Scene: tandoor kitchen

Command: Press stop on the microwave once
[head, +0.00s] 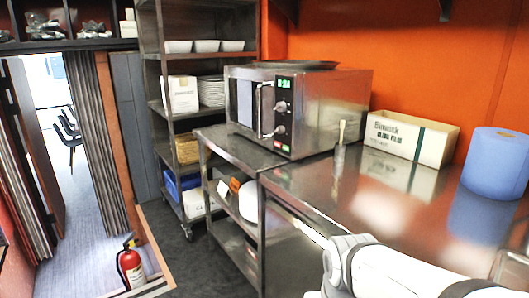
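The microwave (331,106) is a steel box on the steel counter against the orange wall. Its front faces left, with a closed door (245,104) and an upright bar handle (260,110). The control panel (282,117) is right of the handle. It has a lit green display (284,84) with digits too small to read surely, and round controls below it. My white and grey arm enters at the bottom right, well below and right of the microwave. No gripper fingers show.
A dark flat tray (290,65) lies on the microwave. A carton (408,138), a blue paper roll (496,163) and a small upright item with a pale stick (341,135) stand on the counter. Shelving (150,60) is at left. A fire extinguisher (131,265) stands on the floor.

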